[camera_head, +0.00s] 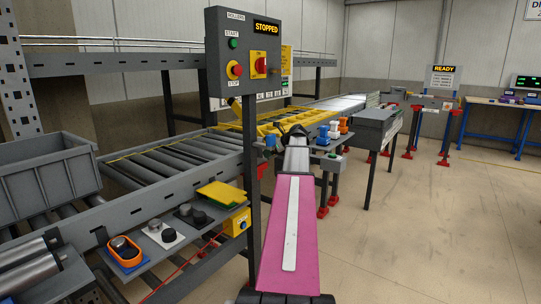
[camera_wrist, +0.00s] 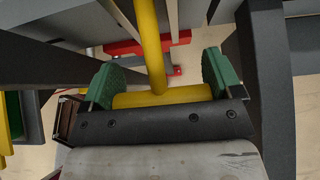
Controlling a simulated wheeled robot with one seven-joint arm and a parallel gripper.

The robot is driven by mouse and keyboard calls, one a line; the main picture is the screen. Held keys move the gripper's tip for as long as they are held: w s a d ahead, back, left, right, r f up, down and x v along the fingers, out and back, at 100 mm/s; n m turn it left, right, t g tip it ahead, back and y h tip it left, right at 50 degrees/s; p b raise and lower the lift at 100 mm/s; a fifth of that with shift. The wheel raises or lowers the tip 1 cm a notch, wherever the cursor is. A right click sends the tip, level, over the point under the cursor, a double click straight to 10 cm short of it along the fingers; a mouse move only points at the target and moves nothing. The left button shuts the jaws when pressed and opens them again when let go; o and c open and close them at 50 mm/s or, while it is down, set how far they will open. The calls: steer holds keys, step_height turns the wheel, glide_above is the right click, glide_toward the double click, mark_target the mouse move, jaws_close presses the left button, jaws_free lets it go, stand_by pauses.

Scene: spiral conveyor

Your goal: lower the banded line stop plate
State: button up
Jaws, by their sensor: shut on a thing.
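My gripper (camera_wrist: 162,82) shows in the wrist view with its two green finger pads on either side of a yellow T-shaped handle (camera_wrist: 160,98). It is shut on the handle's crossbar, and the yellow stem (camera_wrist: 149,40) runs away from it toward the top of the picture. In the head view my gripper (camera_head: 295,131) is at the conveyor's near side, beyond the control post, and its fingers are mostly hidden by my arm. I cannot make out a banded stop plate in either view.
A control box (camera_head: 243,52) on a post reads STOPPED, left of my arm. The roller conveyor (camera_head: 175,158) runs behind it, with a grey crate (camera_head: 45,178) at left. Small coloured items (camera_head: 330,133) sit right of my gripper. The floor (camera_head: 430,220) at right is clear.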

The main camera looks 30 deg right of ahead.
steer(key=r+g, duration=0.1)
steer(key=r+g+h, duration=0.1)
steer(key=r+g, duration=0.1)
steer(key=g, duration=0.1)
steer(key=shift+s+d+r+h, duration=0.1)
steer(key=shift+s+d+h, duration=0.2)
steer(key=shift+s, duration=0.1)
steer(key=shift+a+r+g+h, duration=0.1)
steer(key=shift+r+g+h, duration=0.25)
steer(key=shift+r+g, duration=0.45)
steer(key=shift+r+g+h, duration=0.35)
steer(key=shift+r+g, duration=0.05)
steer(key=shift+g, duration=0.7)
steer(key=o, duration=1.1)
steer(key=shift+s, duration=0.1)
